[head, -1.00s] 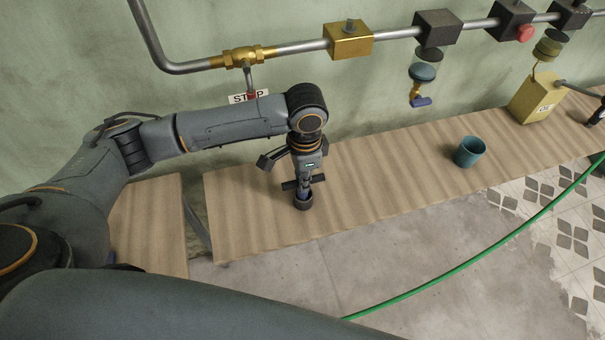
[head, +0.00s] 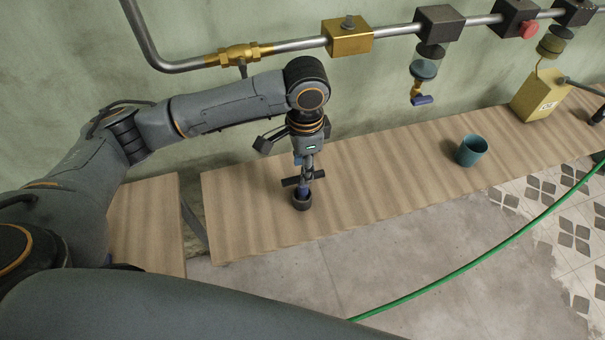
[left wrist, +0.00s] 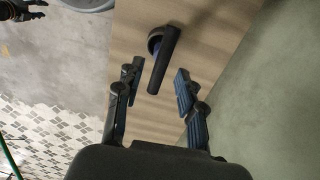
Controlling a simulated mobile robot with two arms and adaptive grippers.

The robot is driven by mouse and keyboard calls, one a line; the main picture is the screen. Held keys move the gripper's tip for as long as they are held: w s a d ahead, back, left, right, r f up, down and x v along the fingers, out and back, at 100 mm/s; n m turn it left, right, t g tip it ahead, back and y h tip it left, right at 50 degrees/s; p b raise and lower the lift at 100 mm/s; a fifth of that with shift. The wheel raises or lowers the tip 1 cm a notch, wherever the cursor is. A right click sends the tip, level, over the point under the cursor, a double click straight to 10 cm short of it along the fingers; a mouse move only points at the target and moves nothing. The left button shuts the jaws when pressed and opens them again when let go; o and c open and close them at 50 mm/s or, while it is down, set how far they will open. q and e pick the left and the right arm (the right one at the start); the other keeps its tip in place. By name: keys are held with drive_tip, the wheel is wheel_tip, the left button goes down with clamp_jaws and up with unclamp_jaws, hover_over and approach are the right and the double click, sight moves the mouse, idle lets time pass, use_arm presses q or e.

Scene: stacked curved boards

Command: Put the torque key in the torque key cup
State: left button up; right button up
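The torque key (head: 303,180), with a black crossbar handle and some blue on its shaft, stands upright in the small dark torque key cup (head: 302,203) on the bench. My left gripper (head: 306,163) is just above the handle, pointing down. In the left wrist view its two blue-padded fingers (left wrist: 158,74) are spread apart. The black handle (left wrist: 162,66) lies between and beyond them, with a gap on each side. The cup's dark rim (left wrist: 154,38) is partly hidden by the handle.
The wooden bench (head: 380,170) is mostly bare around the cup. A teal mug (head: 470,151) and a yellow box (head: 537,97) stand farther right. A pipe (head: 300,46) with valves runs along the wall behind. A green hose (head: 470,263) crosses the floor.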

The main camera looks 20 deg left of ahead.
use_arm(q)
wheel_tip(320, 180, up, 8)
drive_tip(key=shift+f+b, duration=0.2)
drive_tip(key=shift+b, duration=0.15)
drive_tip(key=shift+w+d, duration=0.1)
